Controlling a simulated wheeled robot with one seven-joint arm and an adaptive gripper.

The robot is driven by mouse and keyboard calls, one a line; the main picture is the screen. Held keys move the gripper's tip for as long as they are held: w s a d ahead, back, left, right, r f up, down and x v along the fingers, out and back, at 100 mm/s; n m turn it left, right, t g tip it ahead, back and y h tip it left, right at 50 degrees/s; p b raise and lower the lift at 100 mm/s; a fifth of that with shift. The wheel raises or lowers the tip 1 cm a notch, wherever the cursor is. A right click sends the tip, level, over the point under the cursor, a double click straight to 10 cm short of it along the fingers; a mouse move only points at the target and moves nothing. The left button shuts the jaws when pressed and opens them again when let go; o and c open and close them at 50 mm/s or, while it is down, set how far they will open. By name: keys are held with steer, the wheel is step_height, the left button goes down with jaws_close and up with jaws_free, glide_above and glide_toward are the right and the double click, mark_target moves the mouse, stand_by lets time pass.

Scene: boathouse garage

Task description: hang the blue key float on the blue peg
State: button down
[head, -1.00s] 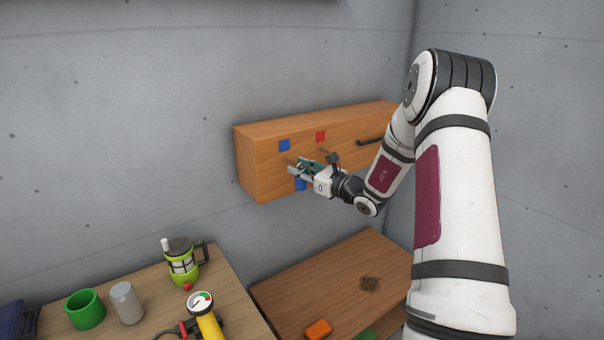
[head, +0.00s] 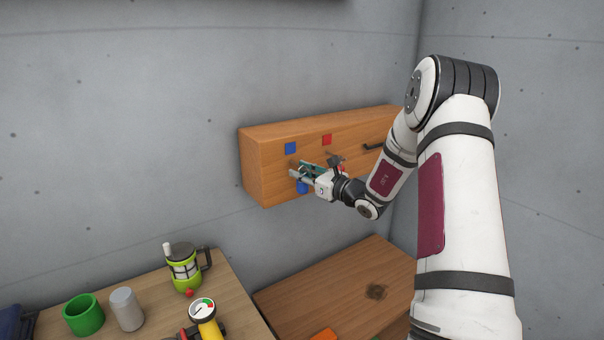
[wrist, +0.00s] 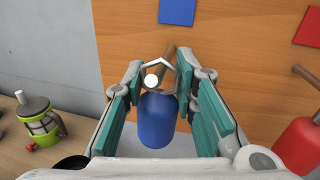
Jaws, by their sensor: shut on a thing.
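The blue key float (wrist: 158,120) hangs upright between the fingers of my gripper (wrist: 160,85), which is shut on it. The float also shows below my gripper (head: 298,171) in the head view (head: 302,187). A pale angular loop (wrist: 153,64) rises from its top, with a white round spot in front. The wooden blue peg (wrist: 170,52) is below the blue square (wrist: 177,11) and lines up with the loop in the wrist view. I cannot tell whether the loop is around the peg or only in front of it.
The wooden board (head: 262,190) is on the concrete wall. A red float (wrist: 301,145) is by the peg (wrist: 304,75) at right, below the red square (wrist: 309,26). A green mug (head: 84,315), a grey can (head: 127,310) and a lime-green press (head: 184,272) stand on the bench at lower left.

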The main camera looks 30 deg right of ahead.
steer(key=c, duration=1.2)
jaws_free()
steer(key=shift+s, duration=0.1)
steer(key=v, duration=1.2)
